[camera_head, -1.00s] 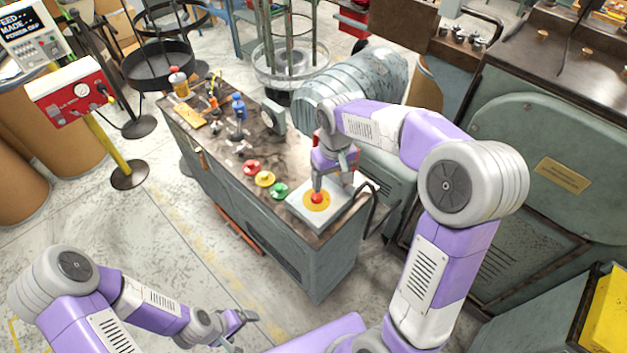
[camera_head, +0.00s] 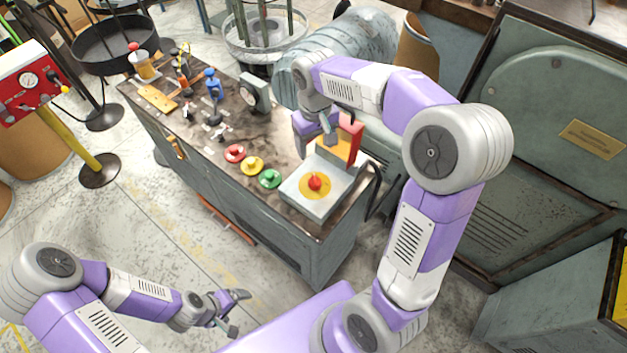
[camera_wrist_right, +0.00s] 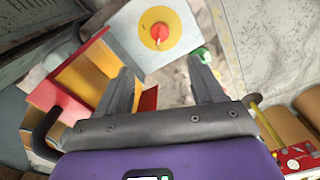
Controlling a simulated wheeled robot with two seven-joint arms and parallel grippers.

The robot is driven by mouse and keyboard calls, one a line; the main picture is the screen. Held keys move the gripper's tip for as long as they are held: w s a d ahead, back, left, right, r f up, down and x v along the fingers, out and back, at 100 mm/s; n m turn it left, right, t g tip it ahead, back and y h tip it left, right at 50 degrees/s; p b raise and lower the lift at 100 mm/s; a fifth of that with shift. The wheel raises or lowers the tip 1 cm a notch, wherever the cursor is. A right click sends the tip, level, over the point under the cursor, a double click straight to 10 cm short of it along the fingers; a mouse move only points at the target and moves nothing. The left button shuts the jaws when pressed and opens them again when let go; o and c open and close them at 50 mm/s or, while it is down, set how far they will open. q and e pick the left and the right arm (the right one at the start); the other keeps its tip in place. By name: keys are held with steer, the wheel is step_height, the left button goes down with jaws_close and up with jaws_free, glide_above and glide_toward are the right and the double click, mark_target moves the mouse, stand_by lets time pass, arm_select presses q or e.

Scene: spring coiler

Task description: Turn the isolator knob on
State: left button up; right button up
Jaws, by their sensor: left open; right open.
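The isolator knob (camera_head: 315,182) is red, on a round yellow plate on a pale grey box (camera_head: 304,201) at the bench's near right end. The knob also shows in the right wrist view (camera_wrist_right: 159,31), with a small pale mark on its lower side. My right gripper (camera_head: 316,132) is open and empty, behind and above the box. In the right wrist view its fingers (camera_wrist_right: 160,72) are spread, with the knob beyond them and nothing between them touching it. My left gripper (camera_head: 236,313) is open and empty, low in front of the bench.
Red (camera_head: 234,153), yellow (camera_head: 252,165) and green (camera_head: 270,179) buttons lie left of the box. A red and yellow block (camera_head: 352,140) stands close beside my right gripper. Levers (camera_head: 212,84) stand further back on the bench. Floor in front is clear.

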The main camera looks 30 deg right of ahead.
mark_target(315, 179)
step_height(315, 179, down, 16)
steer(key=b, duration=0.4)
steer(key=shift+r, duration=0.2)
steer(key=c, duration=1.1)
